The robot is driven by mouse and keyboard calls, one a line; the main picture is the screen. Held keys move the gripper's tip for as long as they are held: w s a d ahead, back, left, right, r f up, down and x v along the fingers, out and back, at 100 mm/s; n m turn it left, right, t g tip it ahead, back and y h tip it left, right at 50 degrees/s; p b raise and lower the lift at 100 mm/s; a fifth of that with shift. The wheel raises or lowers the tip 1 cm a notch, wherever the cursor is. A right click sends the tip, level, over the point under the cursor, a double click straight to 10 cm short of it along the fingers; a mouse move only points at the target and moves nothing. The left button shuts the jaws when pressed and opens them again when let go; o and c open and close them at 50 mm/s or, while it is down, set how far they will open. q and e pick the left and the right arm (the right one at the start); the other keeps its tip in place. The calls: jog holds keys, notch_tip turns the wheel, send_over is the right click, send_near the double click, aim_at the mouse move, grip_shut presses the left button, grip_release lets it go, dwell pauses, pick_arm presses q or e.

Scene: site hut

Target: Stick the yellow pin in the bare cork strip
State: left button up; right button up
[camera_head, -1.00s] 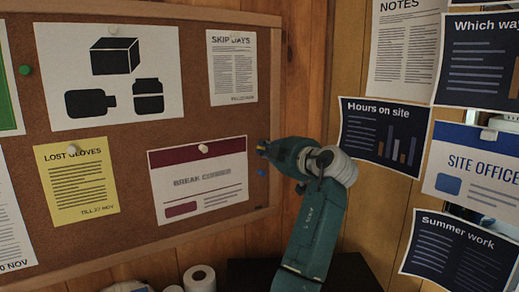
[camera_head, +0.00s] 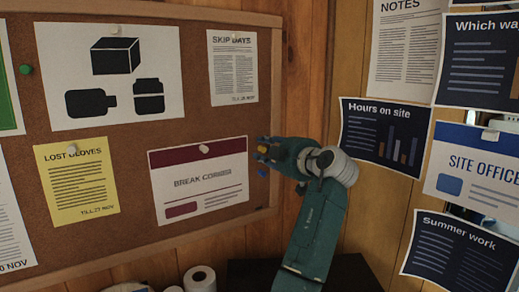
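The yellow pin (camera_head: 263,149) shows at the right side of the cork board (camera_head: 195,118), on the bare cork between the "Break corner" sheet (camera_head: 212,180) and the wooden frame. My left gripper (camera_head: 263,151) is there too, its fingers spread open above and below the yellow pin's head. The pin's point is hidden, so I cannot tell how deep it sits. A blue pin (camera_head: 262,172) is in the cork just below the fingers. My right gripper is not in view.
White pins hold the "Break corner" sheet, the yellow "Lost gloves" sheet (camera_head: 77,183) and the "Skip days" sheet (camera_head: 233,70). A green pin (camera_head: 25,70) is at the far left. Dark posters (camera_head: 385,135) hang on the wall at the right. Paper rolls (camera_head: 200,279) stand below.

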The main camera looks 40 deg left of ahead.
pick_arm(q)
jog(key=v, duration=1.2)
jog(key=shift+f, duration=0.1)
